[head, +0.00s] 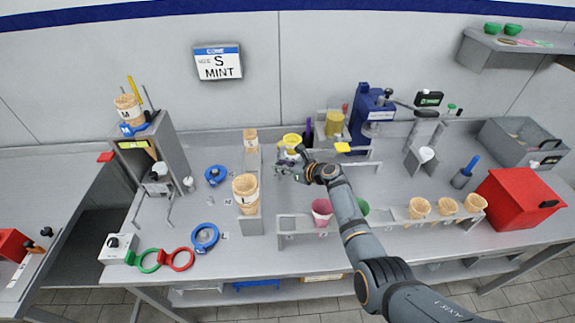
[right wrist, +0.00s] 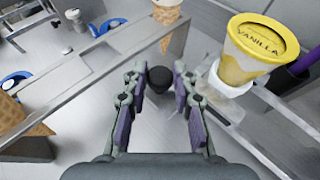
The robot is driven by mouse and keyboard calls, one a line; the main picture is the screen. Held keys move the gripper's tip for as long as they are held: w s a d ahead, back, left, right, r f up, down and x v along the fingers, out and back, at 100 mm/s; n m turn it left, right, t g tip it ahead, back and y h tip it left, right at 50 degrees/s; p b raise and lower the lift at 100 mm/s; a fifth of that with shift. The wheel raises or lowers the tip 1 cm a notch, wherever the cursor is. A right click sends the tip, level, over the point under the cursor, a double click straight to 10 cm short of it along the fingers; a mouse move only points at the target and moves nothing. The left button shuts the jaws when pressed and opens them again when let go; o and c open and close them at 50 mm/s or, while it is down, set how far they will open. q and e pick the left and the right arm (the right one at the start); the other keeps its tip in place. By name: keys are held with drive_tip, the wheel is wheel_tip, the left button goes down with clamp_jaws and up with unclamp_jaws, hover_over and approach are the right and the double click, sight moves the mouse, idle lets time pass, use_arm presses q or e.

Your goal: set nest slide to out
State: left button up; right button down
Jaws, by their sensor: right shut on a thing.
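My right gripper (head: 284,172) reaches across the bench in the head view. In the right wrist view, its two fingers (right wrist: 161,88) stand on either side of a small black knob (right wrist: 160,78), and they are shut on it. The knob sits low over the grey bench surface; whether it is the nest slide's handle I cannot tell. A yellow vanilla tub (right wrist: 258,45) stands tilted in the picture in a white holder (right wrist: 222,82), right of the fingers. In the head view the tub (head: 291,141) is just behind the gripper, which hides the knob. My left gripper is not in view.
A grey rail (right wrist: 95,65) runs left of the fingers, with a waffle cone (right wrist: 168,12) at its far end. Stacked cones (head: 246,190) stand left of my arm, and a pink cup (head: 321,210) stands in a front rack. A blue press (head: 368,115) stands behind right.

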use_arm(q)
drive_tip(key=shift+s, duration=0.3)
use_arm(e)
drive_tip(key=shift+s+a, duration=0.1)
drive_tip(key=shift+a, duration=0.1)
drive_tip(key=c, duration=1.4)
unclamp_jaws()
drive_tip(key=o, duration=0.3)
drive_tip(key=shift+a, duration=0.2)
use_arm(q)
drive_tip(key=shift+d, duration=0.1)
use_arm(e)
drive_tip(key=shift+o, duration=0.2)
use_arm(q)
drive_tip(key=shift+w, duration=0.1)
use_arm(e)
drive_tip(key=shift+d, duration=0.15)
drive_tip(key=shift+d, duration=0.2)
drive_tip(key=v, duration=1.1)
drive_tip(key=shift+s+r, duration=0.15)
drive_tip(key=shift+s, duration=0.15)
drive_tip(key=shift+d, duration=0.1)
